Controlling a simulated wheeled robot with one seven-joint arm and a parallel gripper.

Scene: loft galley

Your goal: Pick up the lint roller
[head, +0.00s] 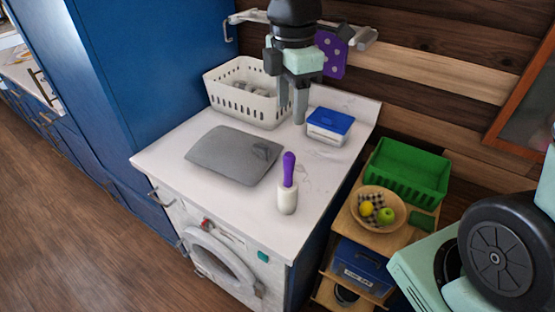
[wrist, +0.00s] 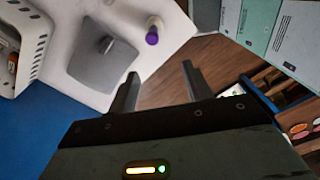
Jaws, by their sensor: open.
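The lint roller (head: 287,195) stands upright near the front right of the white counter, its white roller end down and its purple handle up. It also shows in the wrist view, where the purple handle end (wrist: 152,38) points toward the camera. My gripper (head: 291,113) is open and empty, with its fingers pointing down above the back of the counter. It is behind and above the lint roller, apart from it. In the wrist view my fingers (wrist: 160,73) are spread, with nothing between them.
A white basket (head: 250,112) and a blue-lidded tub (head: 329,125) stand behind. A wall rail (head: 365,38) holds a purple dotted item (head: 331,55). A wooden shelf (head: 345,228) stands right. Counter around the roller is clear.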

